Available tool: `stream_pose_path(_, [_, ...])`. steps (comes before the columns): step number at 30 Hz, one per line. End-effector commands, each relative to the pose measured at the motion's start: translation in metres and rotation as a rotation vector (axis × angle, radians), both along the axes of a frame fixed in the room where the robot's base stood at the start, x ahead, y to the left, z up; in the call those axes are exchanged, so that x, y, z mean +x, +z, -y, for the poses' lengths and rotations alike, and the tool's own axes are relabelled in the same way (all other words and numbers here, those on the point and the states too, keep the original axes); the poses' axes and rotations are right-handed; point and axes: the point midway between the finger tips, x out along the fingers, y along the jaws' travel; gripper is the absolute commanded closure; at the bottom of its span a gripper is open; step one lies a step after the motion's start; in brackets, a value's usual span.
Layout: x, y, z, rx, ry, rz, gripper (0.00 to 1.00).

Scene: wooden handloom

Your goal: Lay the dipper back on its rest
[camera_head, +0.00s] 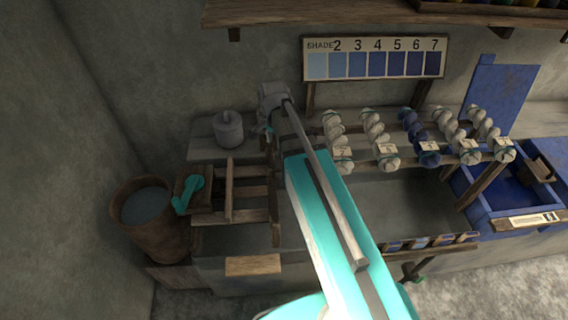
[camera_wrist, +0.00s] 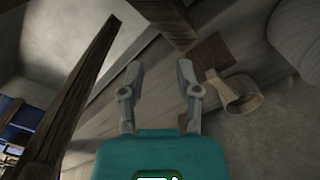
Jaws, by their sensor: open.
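In the wrist view a pale wooden cup with a short handle, apparently the dipper (camera_wrist: 238,94), lies right of my gripper (camera_wrist: 159,75). Its handle end points up and left, near a small dark wooden block (camera_wrist: 214,53); I cannot tell whether that block is its rest. My gripper's two fingers are spread with nothing between them, and the cup is apart from them. In the head view my gripper (camera_head: 266,136) is small, low over the wooden frame beside the lidded pot. I cannot make out the dipper there.
The lidded grey pot (camera_head: 228,130) stands left of my gripper. A wooden bucket (camera_head: 145,205) of liquid is at far left. Yarn skeins (camera_head: 375,135) hang on rails to the right, below a shade board (camera_head: 375,62). A blue vat (camera_head: 505,195) is at far right.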

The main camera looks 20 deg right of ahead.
Motion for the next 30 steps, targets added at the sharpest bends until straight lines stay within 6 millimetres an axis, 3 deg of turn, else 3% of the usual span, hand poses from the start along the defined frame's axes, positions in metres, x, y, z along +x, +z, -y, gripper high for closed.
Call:
stream_pose_path(3, [-0.027, 0.000, 0.000, 0.001, 0.184, -0.001, 0.57])
stream_pose_path(15, [-0.093, 0.000, 0.001, 0.004, 0.772, -0.003, 0.57])
stream_pose_path(21, [-0.105, 0.000, 0.001, 0.004, 0.911, -0.002, 0.57])
stream_pose_path(30, [-0.106, 0.000, 0.001, 0.004, 0.932, -0.003, 0.57])
